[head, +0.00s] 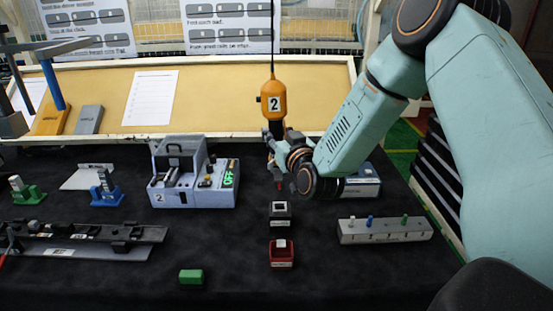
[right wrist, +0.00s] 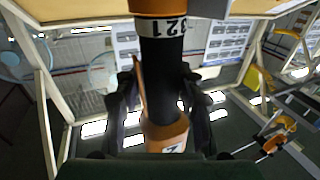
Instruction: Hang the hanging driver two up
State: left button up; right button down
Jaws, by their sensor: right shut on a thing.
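The hanging driver two (head: 273,100) is orange with a white label "2" and hangs upright from a cable over the table. Its lower part is dark, with a reddish tip below. My right gripper (head: 277,142) is shut around the dark lower body, under the orange part, and partly hides it. In the right wrist view the driver's black grip (right wrist: 163,80) runs between the fingers, with orange at top and bottom. My left gripper is not in view.
A grey box with a green "OFF" display (head: 190,190) stands left. A grey peg block (head: 385,234) stands right. A green block (head: 191,276) lies at the front.

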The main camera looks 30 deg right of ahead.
aim_at(282, 84)
notch_tip(282, 84, up, 10)
jog(key=p, duration=0.7)
jog(key=shift+f+p, duration=0.15)
jog(key=shift+p, duration=0.15)
notch_tip(282, 84, up, 6)
jog(key=shift+r+p, duration=0.1)
jog(key=shift+p, duration=0.2)
jog(key=shift+s+d+f+m, duration=0.2)
jog(key=shift+s+d+m, duration=0.2)
jog(key=shift+w+d+r, duration=0.1)
jog(key=shift+d+r, duration=0.05)
jog(key=shift+r, duration=0.9)
